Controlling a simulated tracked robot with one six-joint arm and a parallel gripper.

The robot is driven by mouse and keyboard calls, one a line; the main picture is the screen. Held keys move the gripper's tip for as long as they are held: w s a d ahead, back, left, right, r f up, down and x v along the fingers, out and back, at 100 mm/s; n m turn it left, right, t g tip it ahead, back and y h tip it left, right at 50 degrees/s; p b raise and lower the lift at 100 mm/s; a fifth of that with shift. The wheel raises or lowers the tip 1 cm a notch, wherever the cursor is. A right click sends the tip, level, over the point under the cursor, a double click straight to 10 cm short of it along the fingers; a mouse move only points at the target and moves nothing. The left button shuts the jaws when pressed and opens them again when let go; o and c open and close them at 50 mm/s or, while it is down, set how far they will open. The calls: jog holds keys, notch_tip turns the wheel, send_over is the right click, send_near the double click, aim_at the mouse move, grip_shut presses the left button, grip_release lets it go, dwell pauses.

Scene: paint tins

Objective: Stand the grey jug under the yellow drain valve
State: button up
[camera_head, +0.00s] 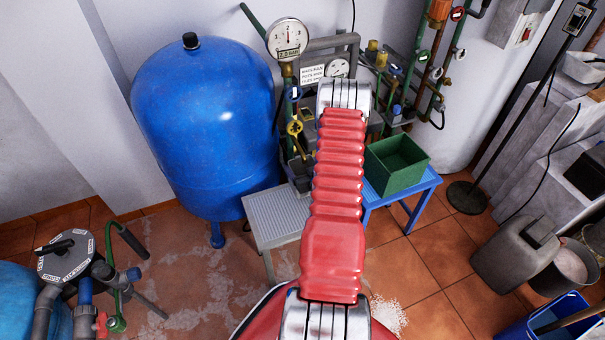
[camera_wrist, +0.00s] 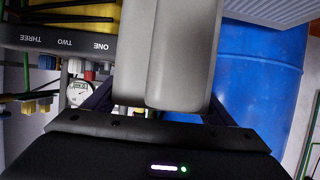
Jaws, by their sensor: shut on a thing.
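In the wrist view my gripper (camera_wrist: 158,112) is shut on a smooth grey body with a lengthwise seam, the grey jug (camera_wrist: 180,50); its far end runs out of the top of the picture. In the head view my red arm hides the gripper and the jug. A yellow round valve handle (camera_head: 294,128), which looks like the yellow drain valve, is on the pipe below the gauge, between the blue tank and my arm. I cannot make it out surely in the wrist view.
A grey ribbed stand (camera_head: 272,217) is below the valve, beside the blue tank (camera_head: 205,130). A green box (camera_head: 397,163) sits on a blue stool (camera_head: 420,186). A grey canister (camera_head: 514,258) and buckets stand at right. Pipes and gauges crowd the wall.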

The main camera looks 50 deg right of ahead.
aim_at(299, 169)
jog(key=shift+f, duration=1.75)
jog(key=o, duration=1.5)
jog(key=shift+s+f, duration=0.1)
jog(key=v, duration=1.2)
